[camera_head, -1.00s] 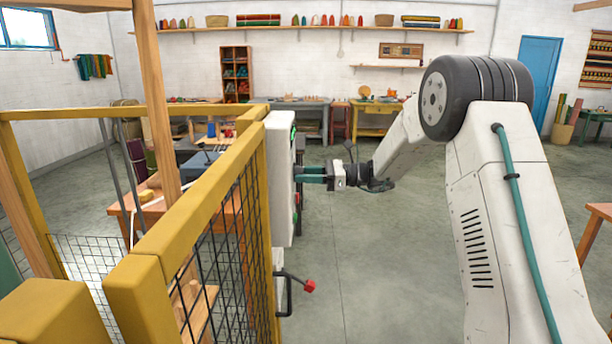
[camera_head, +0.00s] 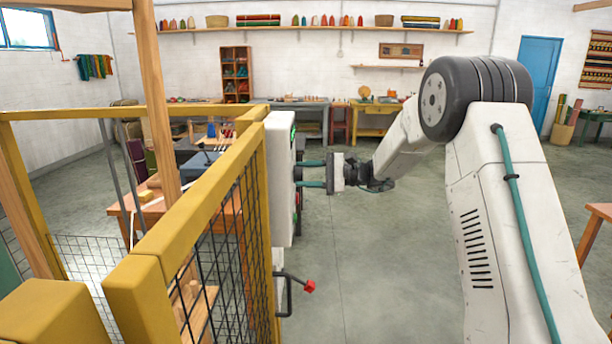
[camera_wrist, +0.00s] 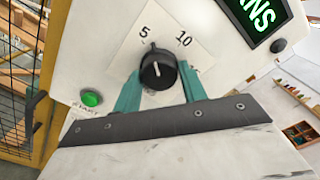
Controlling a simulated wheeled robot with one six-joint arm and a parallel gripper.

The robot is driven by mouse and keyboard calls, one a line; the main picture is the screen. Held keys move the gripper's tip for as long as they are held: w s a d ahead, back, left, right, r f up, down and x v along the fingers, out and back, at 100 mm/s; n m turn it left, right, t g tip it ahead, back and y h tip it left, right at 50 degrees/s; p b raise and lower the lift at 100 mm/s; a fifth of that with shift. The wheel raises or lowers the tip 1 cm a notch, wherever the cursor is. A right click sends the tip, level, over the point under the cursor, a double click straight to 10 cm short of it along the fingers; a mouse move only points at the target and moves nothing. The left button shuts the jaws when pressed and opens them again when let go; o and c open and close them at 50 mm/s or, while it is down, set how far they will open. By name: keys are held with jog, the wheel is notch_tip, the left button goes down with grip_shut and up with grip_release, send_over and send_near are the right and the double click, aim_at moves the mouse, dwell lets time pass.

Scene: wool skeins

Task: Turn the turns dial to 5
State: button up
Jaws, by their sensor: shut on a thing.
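The turns dial (camera_wrist: 158,70) is a round black knob with a pale line on a white plate marked 5 and 10, in the wrist view. Its line points roughly up, towards the side of the 5; the exact setting is hard to tell. My gripper (camera_wrist: 160,82) has one teal finger on each side of the dial and is shut on it. In the head view my gripper (camera_head: 299,173) reaches the white control box (camera_head: 280,180) from the right. The dial itself is not clearly visible there.
A green start button (camera_wrist: 91,98) and a lit green display (camera_wrist: 257,15) are near the dial. The yellow mesh fence (camera_head: 205,215) stands left of the box. A red-tipped handle (camera_head: 309,286) sticks out below.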

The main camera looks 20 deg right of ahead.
jog(key=shift+n, duration=1.7)
jog(key=o, duration=0.9)
jog(key=shift+d, duration=0.1)
jog(key=v, duration=0.7)
jog(key=shift+s+d, duration=0.1)
jog(key=shift+d, duration=0.15)
